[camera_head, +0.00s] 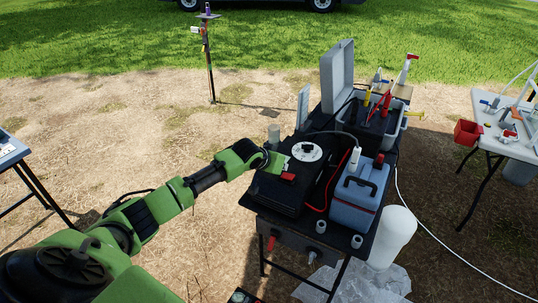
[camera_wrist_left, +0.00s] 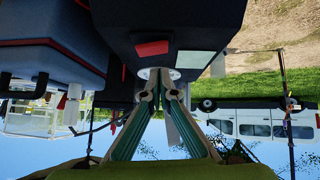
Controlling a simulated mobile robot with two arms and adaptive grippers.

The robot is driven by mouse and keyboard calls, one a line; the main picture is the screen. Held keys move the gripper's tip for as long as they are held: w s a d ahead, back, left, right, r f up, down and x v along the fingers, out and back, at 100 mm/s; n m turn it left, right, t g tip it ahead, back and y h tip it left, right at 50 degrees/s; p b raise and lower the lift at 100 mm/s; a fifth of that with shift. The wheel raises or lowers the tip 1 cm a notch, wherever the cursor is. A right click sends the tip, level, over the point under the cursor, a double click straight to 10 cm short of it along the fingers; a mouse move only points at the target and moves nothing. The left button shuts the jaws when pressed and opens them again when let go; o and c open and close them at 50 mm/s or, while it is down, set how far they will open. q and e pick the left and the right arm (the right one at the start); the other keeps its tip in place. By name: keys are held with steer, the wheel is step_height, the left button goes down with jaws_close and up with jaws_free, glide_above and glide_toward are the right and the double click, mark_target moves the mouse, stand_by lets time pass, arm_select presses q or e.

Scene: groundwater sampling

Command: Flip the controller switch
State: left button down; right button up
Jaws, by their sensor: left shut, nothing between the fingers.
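The controller is a black box (camera_head: 272,194) on the black table, with a white round dial (camera_head: 307,152) on top. A small red switch (camera_head: 288,177) sits at its near edge. In the left wrist view, which is upside down, the red switch (camera_wrist_left: 152,48) and a pale green panel (camera_wrist_left: 195,64) show on the black face. My left gripper (camera_head: 277,161) is at the box's left side, close to the red switch. In the wrist view its fingertips (camera_wrist_left: 160,76) are together and empty, in front of the white dial. Contact with the box cannot be told. My right gripper is not visible.
A blue cooler (camera_head: 355,200) stands right of the controller, with a red cable between them. An open grey case (camera_head: 338,72) with tools is behind. A white cylinder (camera_head: 391,236) stands beside the table. Side tables are at left and right.

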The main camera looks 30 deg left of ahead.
arm_select(q)
steer(key=shift+s+a+r, duration=0.1)
steer(key=shift+s+r, duration=0.15)
steer(key=shift+r, duration=0.4)
steer(key=b+v, duration=0.2)
steer(key=v, duration=0.7)
steer(key=shift+a, duration=0.2)
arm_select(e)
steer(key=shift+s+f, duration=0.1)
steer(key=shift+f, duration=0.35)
arm_select(q)
steer(key=shift+s, duration=0.1)
